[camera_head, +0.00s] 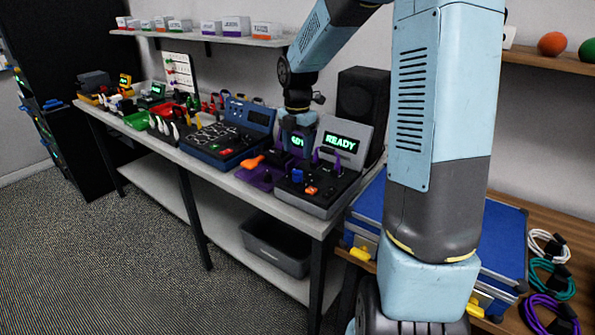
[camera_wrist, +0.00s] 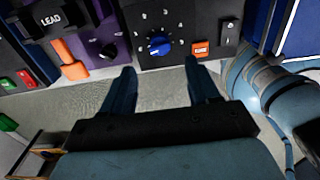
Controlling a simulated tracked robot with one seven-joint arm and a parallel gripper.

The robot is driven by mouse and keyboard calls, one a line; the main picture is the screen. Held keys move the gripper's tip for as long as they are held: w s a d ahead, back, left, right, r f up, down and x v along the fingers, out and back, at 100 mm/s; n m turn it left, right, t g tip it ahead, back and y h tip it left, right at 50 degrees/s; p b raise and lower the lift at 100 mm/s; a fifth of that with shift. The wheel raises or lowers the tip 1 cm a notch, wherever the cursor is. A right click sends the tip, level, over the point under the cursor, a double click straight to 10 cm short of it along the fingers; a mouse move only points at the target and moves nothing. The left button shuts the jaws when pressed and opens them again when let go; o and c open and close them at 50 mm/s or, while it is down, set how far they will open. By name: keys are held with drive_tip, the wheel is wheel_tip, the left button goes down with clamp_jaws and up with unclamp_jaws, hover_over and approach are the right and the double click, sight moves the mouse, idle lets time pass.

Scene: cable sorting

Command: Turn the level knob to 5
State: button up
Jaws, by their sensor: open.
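The level knob (camera_wrist: 159,46) is a blue dial on a dark panel, ringed by small white marks that are too small to read surely. It also shows as a blue spot on the grey console in the head view (camera_head: 297,175). I cannot tell which mark it points at. My gripper (camera_wrist: 160,67) is open and empty. Its two dark fingers point toward the panel, and the knob shows just beyond the gap between their tips, not gripped. In the head view my wrist hangs above the console, whose screen (camera_head: 341,142) reads READY in green.
Right of the knob are an orange button (camera_wrist: 200,48) and a dark switch plate (camera_wrist: 229,27). Left of it is a purple panel with a black knob (camera_wrist: 108,51) and an orange handle (camera_wrist: 70,61). Blue cases (camera_head: 500,240) stand right of the bench. More coloured stations fill its left.

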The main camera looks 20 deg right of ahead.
sight(297, 170)
wheel_tip(297, 170, down, 8)
drive_tip(key=shift+f, duration=0.25)
drive_tip(key=c, duration=1)
